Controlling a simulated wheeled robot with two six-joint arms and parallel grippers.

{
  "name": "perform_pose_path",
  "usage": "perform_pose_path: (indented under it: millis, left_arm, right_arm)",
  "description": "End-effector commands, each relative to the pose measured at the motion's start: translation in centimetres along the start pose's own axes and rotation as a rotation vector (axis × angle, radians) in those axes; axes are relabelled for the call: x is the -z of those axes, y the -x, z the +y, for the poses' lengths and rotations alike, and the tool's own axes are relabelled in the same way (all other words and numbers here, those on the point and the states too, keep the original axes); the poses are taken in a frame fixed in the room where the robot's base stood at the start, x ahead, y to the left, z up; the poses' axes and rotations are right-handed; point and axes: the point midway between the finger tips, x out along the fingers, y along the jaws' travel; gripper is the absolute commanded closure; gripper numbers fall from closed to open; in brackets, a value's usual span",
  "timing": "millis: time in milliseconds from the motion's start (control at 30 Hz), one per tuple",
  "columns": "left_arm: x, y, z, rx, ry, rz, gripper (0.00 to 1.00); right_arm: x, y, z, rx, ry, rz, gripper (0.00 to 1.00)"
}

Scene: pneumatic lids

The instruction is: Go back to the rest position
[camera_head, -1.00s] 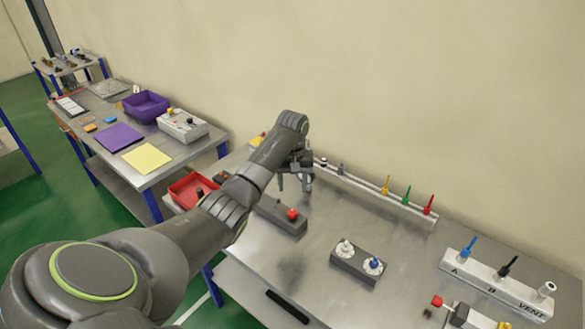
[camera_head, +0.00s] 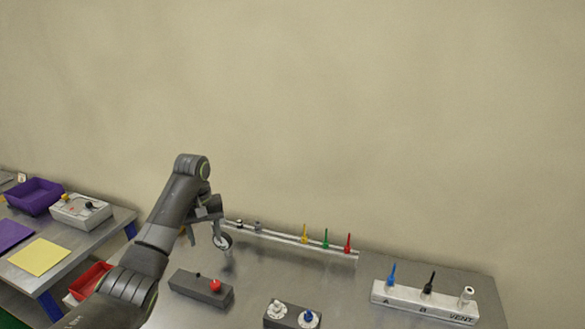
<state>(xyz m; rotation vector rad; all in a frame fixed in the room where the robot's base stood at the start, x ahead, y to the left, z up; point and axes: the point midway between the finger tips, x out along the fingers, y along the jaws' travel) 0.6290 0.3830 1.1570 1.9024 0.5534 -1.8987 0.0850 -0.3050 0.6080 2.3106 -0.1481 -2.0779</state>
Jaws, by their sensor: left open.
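My left arm comes in from the lower left. My left gripper (camera_head: 206,230) is open and points down above the back left of the metal bench (camera_head: 345,283). A small round white-faced part (camera_head: 223,241) shows right at its fingers; I cannot tell whether they touch. My right gripper is not in view.
A dark block with a red knob (camera_head: 214,286) stands below the gripper. A block with white and blue fittings (camera_head: 291,316) is at the front. A rail (camera_head: 280,236) with coloured valves runs along the wall. A white VENT manifold (camera_head: 423,300) stands right. A red bin (camera_head: 88,279) is left.

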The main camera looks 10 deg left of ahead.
Motion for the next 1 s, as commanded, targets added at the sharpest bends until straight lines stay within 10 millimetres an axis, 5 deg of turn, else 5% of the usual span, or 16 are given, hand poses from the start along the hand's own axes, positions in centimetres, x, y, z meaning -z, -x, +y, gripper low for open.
perform_pose_path:
  millis: [167, 267, 600, 800, 1000]
  left_arm:
    - [-1.3, -2.6, -0.3, 0.012, -0.037, 0.012, 0.51]
    - [-3.3, -5.9, -0.9, 0.024, -0.094, 0.032, 0.51]
    - [-14.5, -16.0, -4.3, 0.032, -0.315, 0.127, 0.51]
    - [-21.9, -18.5, -7.0, 0.021, -0.409, 0.187, 0.51]
    - [-28.9, -18.3, -9.8, 0.017, -0.469, 0.253, 0.51]
  right_arm:
    - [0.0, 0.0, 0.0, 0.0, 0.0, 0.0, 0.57]
    - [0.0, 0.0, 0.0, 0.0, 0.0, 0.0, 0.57]
    - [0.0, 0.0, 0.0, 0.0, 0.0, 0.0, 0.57]
    - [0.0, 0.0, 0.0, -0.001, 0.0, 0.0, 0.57]
    - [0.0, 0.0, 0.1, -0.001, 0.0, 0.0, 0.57]
